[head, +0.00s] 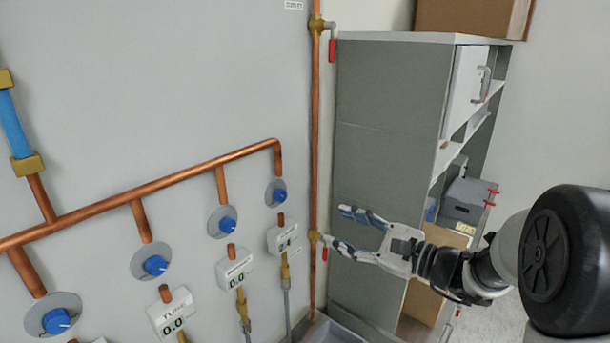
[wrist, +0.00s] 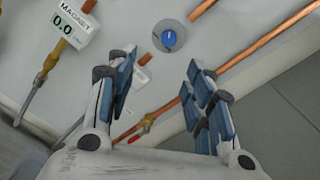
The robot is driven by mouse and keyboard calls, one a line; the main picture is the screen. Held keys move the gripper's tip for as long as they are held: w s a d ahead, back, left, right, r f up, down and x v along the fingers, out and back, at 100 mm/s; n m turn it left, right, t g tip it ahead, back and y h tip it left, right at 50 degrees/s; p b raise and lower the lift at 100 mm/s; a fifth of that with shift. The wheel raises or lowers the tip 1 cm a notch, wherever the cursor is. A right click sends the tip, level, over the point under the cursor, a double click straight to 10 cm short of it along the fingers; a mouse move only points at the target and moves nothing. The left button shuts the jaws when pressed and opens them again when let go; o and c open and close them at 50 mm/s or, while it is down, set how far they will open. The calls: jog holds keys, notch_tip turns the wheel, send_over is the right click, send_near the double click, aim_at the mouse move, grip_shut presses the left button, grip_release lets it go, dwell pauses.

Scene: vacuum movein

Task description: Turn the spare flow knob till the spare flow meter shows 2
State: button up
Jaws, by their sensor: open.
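The rightmost blue knob (head: 280,196) sits on a round grey plate on the wall; its name label is not readable. The white meter below it (head: 283,238) has a display too small to read surely. In the wrist view, that knob (wrist: 169,39) shows beyond the gap between my fingertips, with a pale pointer mark on it. Its meter seems hidden behind the left finger there. My gripper (head: 338,226) is open and empty, right of the knob and apart from it. Its two fingers also show in the wrist view (wrist: 160,68).
Other blue knobs (head: 228,225) line the copper manifold (head: 150,188) to the left. The magnet meter (head: 235,268) and tube meter (head: 172,315) read 0.0. A vertical copper pipe (head: 315,130) with red-handled valves and a grey cabinet (head: 385,110) stand close to my gripper.

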jog(key=w, duration=0.1)
jog(key=p, duration=0.3)
send_near(283, 197)
jog(key=shift+m+t, duration=0.3)
jog(key=x, duration=0.8)
jog(key=shift+w+a+f, duration=0.1)
jog(key=shift+a+f, duration=0.1)
jog(key=shift+a, duration=0.05)
jog(key=shift+c, duration=0.5)
jog(key=c, duration=1)
jog(key=shift+m, duration=0.3)
